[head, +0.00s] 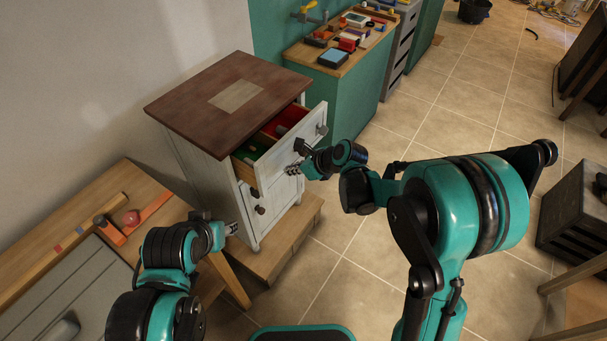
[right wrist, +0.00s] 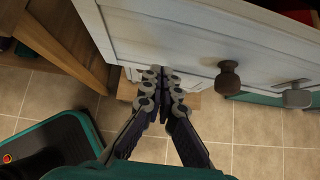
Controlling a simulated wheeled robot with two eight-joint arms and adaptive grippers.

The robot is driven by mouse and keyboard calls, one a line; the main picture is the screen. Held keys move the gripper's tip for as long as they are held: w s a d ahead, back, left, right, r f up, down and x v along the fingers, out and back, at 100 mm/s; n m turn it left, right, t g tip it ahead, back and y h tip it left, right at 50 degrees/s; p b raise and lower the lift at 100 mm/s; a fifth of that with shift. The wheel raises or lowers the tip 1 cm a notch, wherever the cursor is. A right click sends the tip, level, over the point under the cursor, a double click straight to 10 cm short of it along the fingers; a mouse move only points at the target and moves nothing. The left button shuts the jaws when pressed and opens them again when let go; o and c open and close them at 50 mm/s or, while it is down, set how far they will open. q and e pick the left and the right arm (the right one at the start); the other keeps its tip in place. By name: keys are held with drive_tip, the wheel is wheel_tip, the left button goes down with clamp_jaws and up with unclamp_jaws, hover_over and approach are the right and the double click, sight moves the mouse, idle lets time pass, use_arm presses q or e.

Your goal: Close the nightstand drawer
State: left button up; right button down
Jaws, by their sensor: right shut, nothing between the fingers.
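The nightstand (head: 228,100) has a dark brown top and a whitewashed body. Its top drawer (head: 311,126) stands pulled out, with green and red inside showing. In the right wrist view the white drawer front (right wrist: 180,35) carries a brown knob (right wrist: 228,78) and a grey knob (right wrist: 295,95). My right gripper (head: 292,170) is shut and empty at the drawer front, below and left of the knobs; its fingertips (right wrist: 160,74) are close to the front's lower edge, but I cannot tell whether they touch.
The nightstand stands on a low wooden platform (head: 277,245). A wooden workbench (head: 85,215) with tools is at left. A green cabinet (head: 350,95) with small items on top stands behind. Tiled floor (head: 420,120) is open to the right. A dark crate (head: 575,210) is at far right.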

drive_tip(key=shift+w+a, duration=0.6)
drive_tip(key=shift+a, duration=0.1)
drive_tip(key=w+a, duration=0.2)
drive_tip(key=a, duration=0.1)
drive_tip(key=w+a, duration=0.2)
drive_tip(key=a, duration=0.1)
drive_tip(key=w+a, duration=0.2)
drive_tip(key=a, duration=0.1)
drive_tip(key=shift+w, duration=0.4)
drive_tip(key=shift+d, duration=0.25)
